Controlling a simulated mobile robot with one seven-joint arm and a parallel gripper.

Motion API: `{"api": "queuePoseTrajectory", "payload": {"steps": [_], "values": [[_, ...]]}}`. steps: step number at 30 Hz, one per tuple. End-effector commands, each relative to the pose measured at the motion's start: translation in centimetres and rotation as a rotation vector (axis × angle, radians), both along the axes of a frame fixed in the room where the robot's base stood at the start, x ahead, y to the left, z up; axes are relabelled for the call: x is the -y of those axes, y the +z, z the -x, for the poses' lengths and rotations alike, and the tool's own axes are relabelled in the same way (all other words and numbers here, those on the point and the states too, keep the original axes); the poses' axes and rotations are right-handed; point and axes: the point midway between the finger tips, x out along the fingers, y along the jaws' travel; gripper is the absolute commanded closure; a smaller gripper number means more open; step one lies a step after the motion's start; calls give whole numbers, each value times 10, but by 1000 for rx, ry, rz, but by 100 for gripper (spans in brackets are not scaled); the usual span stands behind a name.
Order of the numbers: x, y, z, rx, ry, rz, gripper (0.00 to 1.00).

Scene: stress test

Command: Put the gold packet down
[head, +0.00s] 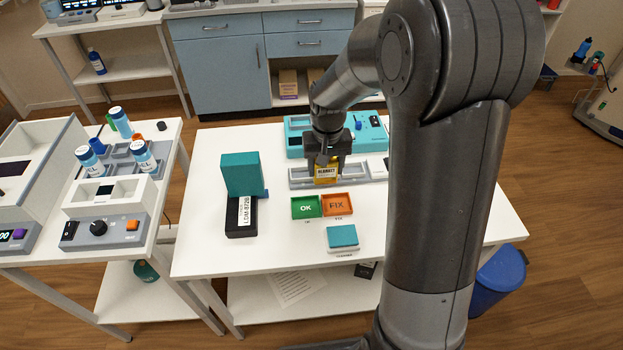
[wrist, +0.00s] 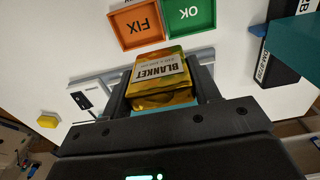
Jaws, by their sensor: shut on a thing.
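The gold packet (head: 326,173) has a white label reading BLANKET. My gripper (head: 327,160) is shut on it from above, over the grey tray (head: 300,176) in front of the teal machine. In the wrist view the gold packet (wrist: 158,80) sits between the two dark fingers of my gripper (wrist: 160,92). Whether its underside touches the tray is hidden.
A green OK tray (head: 306,207) and an orange FIX tray (head: 338,204) lie in front. A teal box (head: 342,237) is nearer the front edge. A teal and black device (head: 241,185) stands left. My arm hides the table's right part.

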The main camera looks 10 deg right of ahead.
Motion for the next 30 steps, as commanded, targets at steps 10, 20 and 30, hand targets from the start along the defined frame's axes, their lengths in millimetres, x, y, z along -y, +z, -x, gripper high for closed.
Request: {"api": "queuePoseTrajectory", "payload": {"steps": [10, 20, 30], "values": [[-49, -31, -19, 1, 0, -1, 67], [-50, -68, -19, -2, -1, 0, 67], [-50, -73, -20, 1, -2, 0, 67]]}}
